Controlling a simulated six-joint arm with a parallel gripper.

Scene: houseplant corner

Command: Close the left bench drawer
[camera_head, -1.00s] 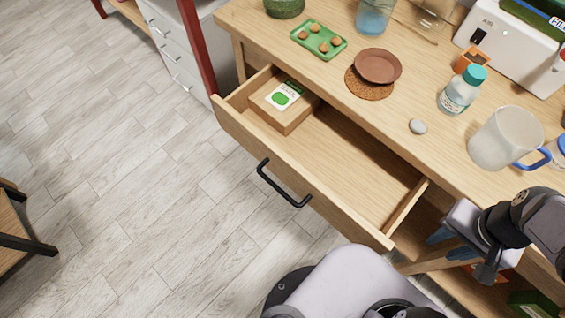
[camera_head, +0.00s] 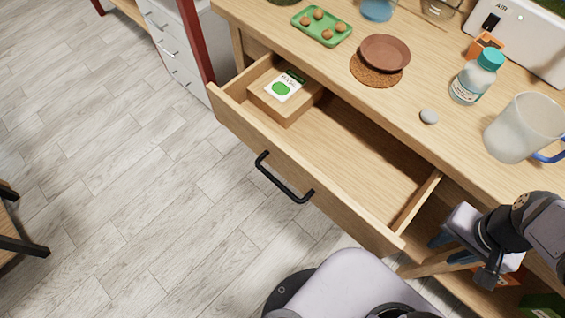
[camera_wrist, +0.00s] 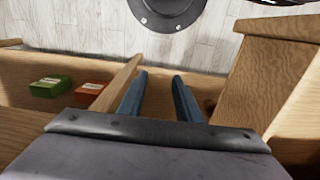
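The bench drawer (camera_head: 340,215) is pulled well out from the wooden bench, with a black bar handle (camera_head: 284,179) on its front. A small wooden box (camera_head: 287,108) with a white and green seed packet (camera_head: 285,86) lies inside, toward the far left end. My gripper (camera_head: 440,246) is low at the right, beside the drawer's right end and below the bench top. In the wrist view my gripper's (camera_wrist: 158,80) two blue fingers stand apart with nothing seen between them. Whether it touches the drawer cannot be told.
The bench top (camera_head: 345,107) holds a green tray (camera_head: 323,38), a brown saucer (camera_head: 385,53) on a cork mat, a bottle (camera_head: 470,82), a pebble (camera_head: 428,117) and a mug (camera_head: 522,128). Green (camera_wrist: 50,88) and orange (camera_wrist: 90,93) boxes show below. Floor before the drawer is clear.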

